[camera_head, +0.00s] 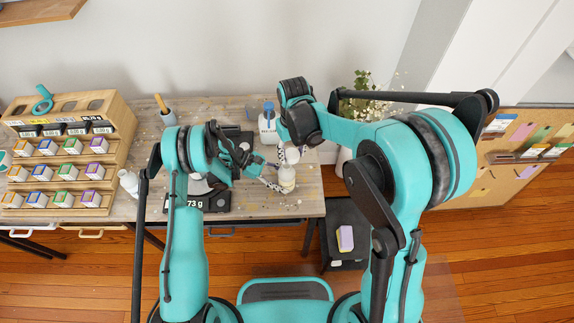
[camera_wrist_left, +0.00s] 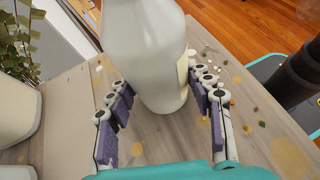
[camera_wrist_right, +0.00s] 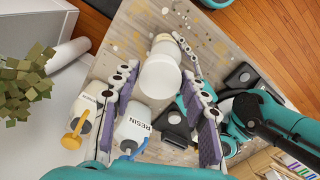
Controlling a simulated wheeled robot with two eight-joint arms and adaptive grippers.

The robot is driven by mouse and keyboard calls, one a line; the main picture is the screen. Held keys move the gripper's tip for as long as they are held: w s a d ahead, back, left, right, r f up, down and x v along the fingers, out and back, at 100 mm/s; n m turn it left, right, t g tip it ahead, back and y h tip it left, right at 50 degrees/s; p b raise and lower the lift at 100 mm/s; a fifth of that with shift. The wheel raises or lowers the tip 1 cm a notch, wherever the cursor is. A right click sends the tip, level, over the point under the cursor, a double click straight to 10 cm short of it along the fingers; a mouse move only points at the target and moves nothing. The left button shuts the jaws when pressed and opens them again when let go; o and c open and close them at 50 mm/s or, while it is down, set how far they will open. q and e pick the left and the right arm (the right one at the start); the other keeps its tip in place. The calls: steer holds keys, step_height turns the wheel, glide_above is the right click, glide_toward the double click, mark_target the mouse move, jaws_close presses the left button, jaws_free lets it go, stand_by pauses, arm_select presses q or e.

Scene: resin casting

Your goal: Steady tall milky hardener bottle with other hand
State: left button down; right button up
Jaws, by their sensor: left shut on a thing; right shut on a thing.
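The tall milky hardener bottle (camera_head: 288,175) stands upright near the right end of the table. My left gripper (camera_head: 273,184) is shut on it from the left, low on its body. In the left wrist view the white bottle (camera_wrist_left: 152,55) stands between the two finger pads (camera_wrist_left: 163,108), and its top is out of frame. My right gripper (camera_head: 291,153) is above the bottle, shut on a white round piece at its top. In the right wrist view this white piece (camera_wrist_right: 160,78) sits between the fingers (camera_wrist_right: 160,100); whether it is joined to the bottle below is unclear.
A resin bottle with a blue pump (camera_wrist_right: 133,127) and a bottle with a yellow pump (camera_wrist_right: 84,106) stand near my right gripper. A scale (camera_head: 200,203) lies left of the hardener bottle. A wooden rack (camera_head: 125,125) fills the table's left end. A plant (camera_head: 372,95) is behind right.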

steer(key=s+d+r, duration=0.2)
steer(key=d+r, duration=0.1)
steer(key=d, duration=0.3)
stand_by(0.4)
arm_select(q)
steer(key=c, duration=0.6)
jaws_free()
steer(key=shift+o, duration=0.2)
arm_select(e)
steer(key=shift+w, duration=0.1)
arm_select(q)
steer(key=v, duration=1.2)
steer(key=shift+f, duration=0.1)
